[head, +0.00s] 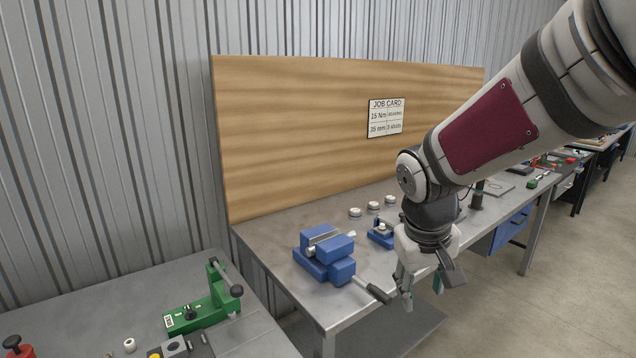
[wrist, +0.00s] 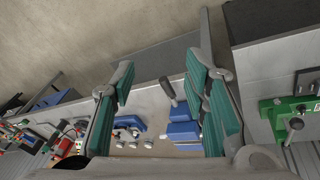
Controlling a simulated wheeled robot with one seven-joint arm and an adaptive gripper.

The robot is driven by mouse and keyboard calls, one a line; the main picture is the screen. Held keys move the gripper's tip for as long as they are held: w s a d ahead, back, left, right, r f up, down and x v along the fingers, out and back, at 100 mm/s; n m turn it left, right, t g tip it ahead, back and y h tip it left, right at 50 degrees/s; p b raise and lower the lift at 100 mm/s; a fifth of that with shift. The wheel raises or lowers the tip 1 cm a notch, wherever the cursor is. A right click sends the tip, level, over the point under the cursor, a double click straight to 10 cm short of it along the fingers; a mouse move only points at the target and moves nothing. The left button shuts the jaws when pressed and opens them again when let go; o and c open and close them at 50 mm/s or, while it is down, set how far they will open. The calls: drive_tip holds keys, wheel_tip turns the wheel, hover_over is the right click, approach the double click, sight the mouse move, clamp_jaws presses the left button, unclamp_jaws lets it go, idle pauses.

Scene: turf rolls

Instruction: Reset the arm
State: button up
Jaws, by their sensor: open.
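My gripper (head: 423,290) hangs from my arm at the right of the head view, over the front edge of the metal workbench (head: 290,252). Its fingers point down. In the wrist view my gripper (wrist: 163,95) shows its two green-padded fingers spread wide apart, with nothing held between them. A blue vise (head: 326,256) stands on the bench just left of my gripper in the head view. The vise also shows in the wrist view (wrist: 183,130), between the fingers but farther off. The vise's handle (head: 370,289) reaches toward my gripper; I cannot tell whether they touch.
A smaller blue fixture (head: 381,234) and several white round pieces (head: 373,206) lie behind my gripper. A wooden board with a job card (head: 385,117) backs the bench. A green press (head: 203,303) stands on the left table. Open floor (head: 540,290) lies at the right.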

drive_tip(key=s+r+t, duration=0.1)
drive_tip(key=s+r, duration=0.1)
drive_tip(key=s, duration=0.4)
drive_tip(key=s+d+r+m+t+y, duration=0.1)
drive_tip(key=s+r, duration=0.2)
drive_tip(key=s, duration=0.3)
drive_tip(key=s+r+m+y, duration=0.1)
drive_tip(key=s+r, duration=0.2)
drive_tip(key=s, duration=0.4)
drive_tip(key=shift+d+r+t, duration=0.2)
drive_tip(key=shift+t, duration=0.2)
drive_tip(key=shift+w, duration=0.1)
